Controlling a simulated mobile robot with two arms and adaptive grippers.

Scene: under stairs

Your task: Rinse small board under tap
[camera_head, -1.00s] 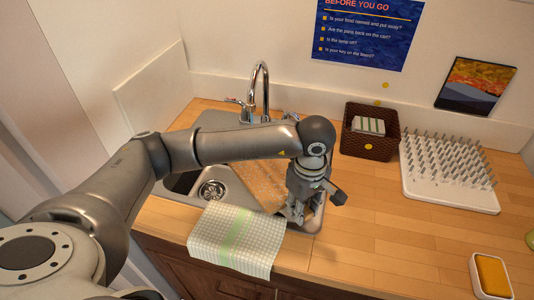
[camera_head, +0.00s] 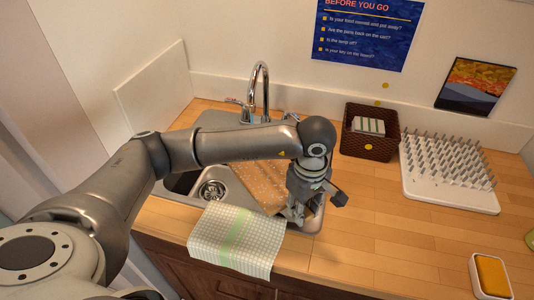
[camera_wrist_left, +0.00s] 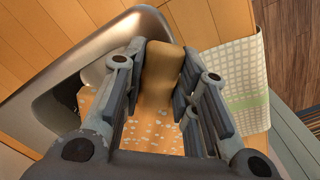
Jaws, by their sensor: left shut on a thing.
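The small wooden board (camera_head: 258,184), dotted with pale spots, lies tilted across the sink (camera_head: 185,183), partly hidden behind my left arm. My left gripper (camera_head: 298,212) is shut on the board's near right end. In the left wrist view my gripper (camera_wrist_left: 160,60) holds the board's narrow brown end (camera_wrist_left: 162,66) between its fingers, with the spotted face (camera_wrist_left: 150,135) below. The chrome tap (camera_head: 262,88) rises behind the sink, and my forearm hides part of its base. I see no water running. My right gripper is out of view.
A checked towel (camera_head: 232,240) hangs over the counter's front edge by the sink. To the right are a brown basket (camera_head: 368,148), a white pegged drying rack (camera_head: 450,190) and a yellow sponge in a dish (camera_head: 491,277). The counter between them is clear.

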